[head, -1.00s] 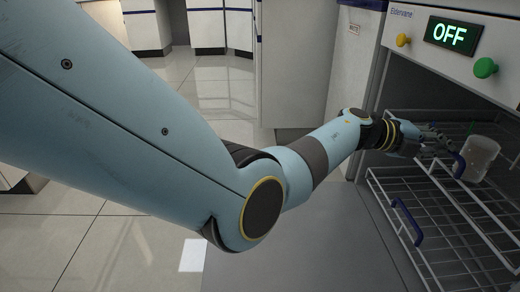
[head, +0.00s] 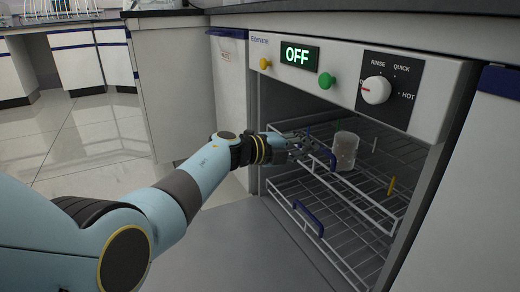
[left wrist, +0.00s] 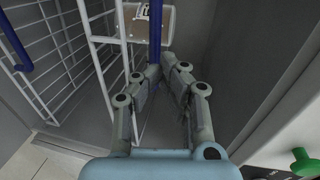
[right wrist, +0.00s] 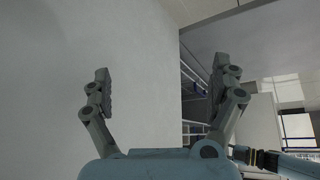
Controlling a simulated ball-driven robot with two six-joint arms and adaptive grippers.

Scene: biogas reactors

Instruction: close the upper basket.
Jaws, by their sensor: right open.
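The upper basket (head: 367,202) is a wire rack inside the washer, with a blue handle (head: 333,161) at its front. It holds a clear beaker (head: 345,150). My left gripper (head: 306,148) is at the front of the upper basket, close to the handle. In the left wrist view, the blue handle (left wrist: 155,35) runs down between the two fingertips of my left gripper (left wrist: 158,82). I cannot tell whether they press on it. My right gripper (right wrist: 160,88) is open and empty, facing a pale surface; it does not show in the head view.
A lower basket (head: 285,190) with a blue handle (head: 307,218) sits below. The washer panel (head: 350,75) above has an OFF display (head: 299,55), a green button (head: 326,80) and a dial (head: 376,90). A grey open door (head: 240,240) lies in front. Floor is clear at left.

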